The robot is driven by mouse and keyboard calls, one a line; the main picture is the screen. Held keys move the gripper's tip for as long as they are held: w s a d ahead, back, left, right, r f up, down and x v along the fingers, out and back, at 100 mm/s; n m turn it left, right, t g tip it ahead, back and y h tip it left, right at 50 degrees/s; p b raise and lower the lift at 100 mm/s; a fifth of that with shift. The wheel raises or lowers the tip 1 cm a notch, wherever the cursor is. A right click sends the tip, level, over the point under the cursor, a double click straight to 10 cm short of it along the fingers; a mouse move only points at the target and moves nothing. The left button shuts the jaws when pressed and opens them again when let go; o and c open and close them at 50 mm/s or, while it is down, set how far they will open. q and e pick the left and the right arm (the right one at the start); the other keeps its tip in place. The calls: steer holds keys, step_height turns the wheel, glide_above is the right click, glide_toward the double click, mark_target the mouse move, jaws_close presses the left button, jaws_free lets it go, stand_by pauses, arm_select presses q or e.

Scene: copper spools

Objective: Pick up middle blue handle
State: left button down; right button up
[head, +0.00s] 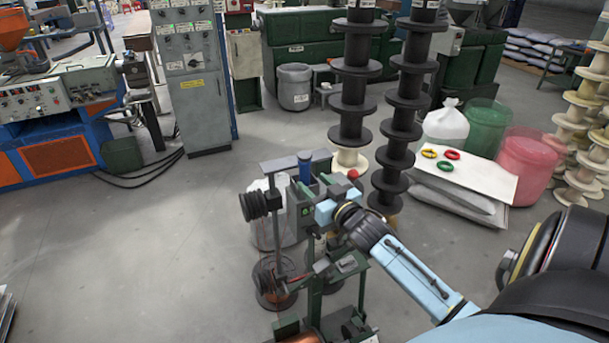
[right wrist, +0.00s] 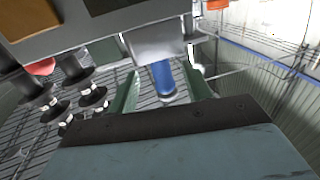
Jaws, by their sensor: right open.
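The blue handle (head: 304,168) stands upright on a small green machine in the middle of the head view. It also shows near the center of the right wrist view (right wrist: 162,78), below a grey block. My right gripper (head: 317,198) is at the machine, just below and to the right of the handle in the head view. In the right wrist view its two green fingers (right wrist: 163,92) are open, with the handle's end between them in the picture. I cannot tell whether they touch it. My left gripper is not in view.
The green machine (head: 308,222) has a dark spool (head: 254,205) on its left and a red knob (head: 353,174) behind. Tall stacks of black spools (head: 352,100) stand close behind. A white bag (head: 447,124) and tubs are at the right. The floor (head: 130,240) at left is clear.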

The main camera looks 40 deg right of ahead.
mark_target(307, 178)
steer(key=shift+w+d+f+p, duration=0.1)
steer(key=shift+w+d+p, duration=0.1)
steer(key=shift+w, duration=1.15)
steer(key=shift+w+d+p, duration=0.15)
steer(key=shift+w+d, duration=0.05)
steer(key=shift+w, duration=1.1)
jaws_close()
